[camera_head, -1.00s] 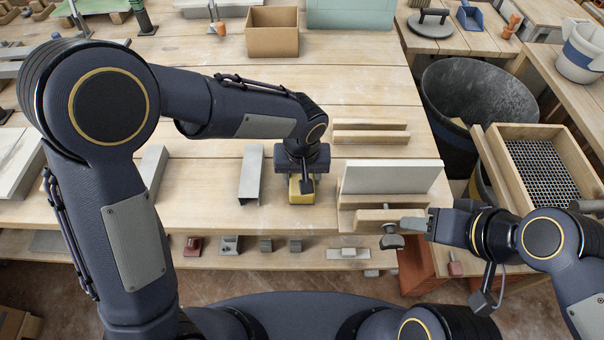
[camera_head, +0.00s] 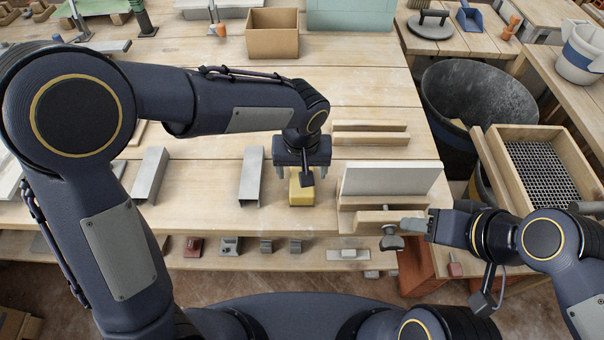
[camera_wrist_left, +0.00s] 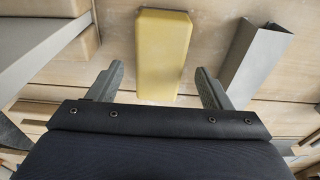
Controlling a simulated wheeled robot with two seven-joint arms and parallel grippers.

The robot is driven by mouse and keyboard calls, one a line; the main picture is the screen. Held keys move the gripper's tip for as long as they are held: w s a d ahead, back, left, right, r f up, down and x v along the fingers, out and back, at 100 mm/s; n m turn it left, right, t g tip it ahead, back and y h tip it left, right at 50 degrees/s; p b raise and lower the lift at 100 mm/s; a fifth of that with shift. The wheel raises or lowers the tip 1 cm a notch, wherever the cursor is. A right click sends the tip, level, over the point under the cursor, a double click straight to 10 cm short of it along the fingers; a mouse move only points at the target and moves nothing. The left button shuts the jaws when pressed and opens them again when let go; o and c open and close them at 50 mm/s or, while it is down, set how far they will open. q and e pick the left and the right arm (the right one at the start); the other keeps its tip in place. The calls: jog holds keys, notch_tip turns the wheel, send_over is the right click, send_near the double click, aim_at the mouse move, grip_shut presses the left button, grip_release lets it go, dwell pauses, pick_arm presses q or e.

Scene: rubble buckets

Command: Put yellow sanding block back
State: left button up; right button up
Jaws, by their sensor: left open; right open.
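The yellow sanding block (camera_head: 301,192) lies on the wooden workbench, just left of the wooden vise with a pale slab. In the left wrist view the block (camera_wrist_left: 163,52) lies lengthwise ahead of the fingers. My left gripper (camera_head: 303,172) is open and empty, just above and behind the block in the head view. Its two fingers show apart in the left wrist view (camera_wrist_left: 160,85), one to each side of the block's near end. My right gripper (camera_head: 420,225) is at the vise's front, by its handle; its fingertips are small in view, and it is open.
Metal channel pieces (camera_head: 251,176) lie left of the block. The vise holds an upright pale slab (camera_head: 390,178) close on the right. A cardboard box (camera_head: 272,33) stands at the back. A black bucket (camera_head: 478,95) and a wooden sieve (camera_head: 545,170) are at right.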

pick_arm(q)
notch_tip(320, 180, up, 9)
jog(key=shift+s+f, duration=0.2)
jog(key=shift+s, duration=0.25)
jog(key=shift+a, duration=0.1)
jog(key=s+a+r+n+t+h, duration=0.15)
jog(key=s+a, duration=0.25)
jog(key=a, duration=0.4)
jog(key=s+a+r+m+h, duration=0.1)
jog(key=s+a+r+h, duration=0.15)
jog(key=a, duration=0.55)
jog(key=s+a+f+n+t, duration=0.1)
jog(key=s+a+f+t, duration=0.2)
jog(key=s, duration=0.7)
jog(key=shift+a+f, duration=0.3)
jog(key=shift+a, duration=0.4)
jog(key=shift+p, duration=0.3)
notch_tip(320, 180, up, 3)
jog(key=p, duration=0.3)
